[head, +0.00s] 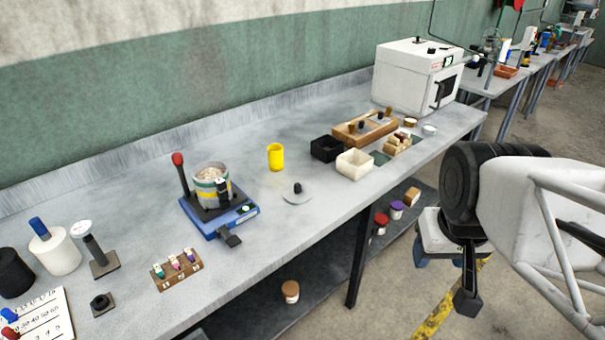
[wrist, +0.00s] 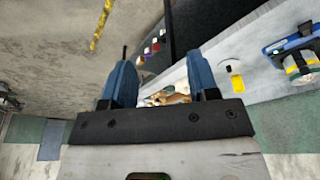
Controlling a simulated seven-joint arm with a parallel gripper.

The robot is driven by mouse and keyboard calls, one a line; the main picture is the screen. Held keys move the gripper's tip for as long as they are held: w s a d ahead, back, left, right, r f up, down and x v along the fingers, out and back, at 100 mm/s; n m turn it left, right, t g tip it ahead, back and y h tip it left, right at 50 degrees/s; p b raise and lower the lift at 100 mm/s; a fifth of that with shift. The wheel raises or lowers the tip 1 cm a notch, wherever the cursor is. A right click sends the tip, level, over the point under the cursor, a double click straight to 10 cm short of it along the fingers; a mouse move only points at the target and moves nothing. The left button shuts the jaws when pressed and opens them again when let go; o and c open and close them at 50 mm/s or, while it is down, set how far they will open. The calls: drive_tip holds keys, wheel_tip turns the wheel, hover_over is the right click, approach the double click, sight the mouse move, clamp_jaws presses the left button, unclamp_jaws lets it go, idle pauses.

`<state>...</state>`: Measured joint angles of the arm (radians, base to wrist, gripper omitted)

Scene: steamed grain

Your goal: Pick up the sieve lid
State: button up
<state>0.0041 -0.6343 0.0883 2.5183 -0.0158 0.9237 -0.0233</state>
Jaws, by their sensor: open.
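The sieve lid (head: 297,196) appears as a flat grey disc with a dark knob, lying on the bench right of the blue sieve shaker (head: 222,215). My gripper (head: 445,256) hangs off the front of the bench at the right, well away from the lid. In the wrist view its two blue fingers (wrist: 163,80) stand wide apart with nothing held between them. The shaker (wrist: 292,42) shows at that view's right edge.
A yellow cup (head: 275,156) stands behind the lid. A black box (head: 325,149), a cream box (head: 354,164) and a wooden rack (head: 351,138) stand to the right. A white oven (head: 416,78) is at the far end. Bench around the lid is clear.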

drive_tip(key=w+a+f+n+t, duration=0.2)
drive_tip(key=w+a+n, duration=0.1)
drive_tip(key=w+n, duration=0.45)
drive_tip(key=w+a+f+n+t+y, duration=0.1)
drive_tip(key=w+a+f+n+t, duration=0.1)
drive_tip(key=w+n, duration=0.6)
drive_tip(key=w+a+f+n+t, duration=0.25)
drive_tip(key=w+n, duration=0.35)
drive_tip(key=w, duration=0.3)
drive_tip(key=n+t+y, duration=0.3)
drive_tip(key=n+y, duration=0.2)
drive_tip(key=n, duration=1.4)
approach(299, 188)
drive_tip(key=shift+w+a+f, duration=0.3)
drive_tip(key=shift+w+a, duration=0.05)
drive_tip(key=shift+w, duration=0.25)
drive_tip(key=shift+w, duration=0.1)
drive_tip(key=shift+x, duration=1.2)
drive_tip(key=shift+x, duration=2.55)
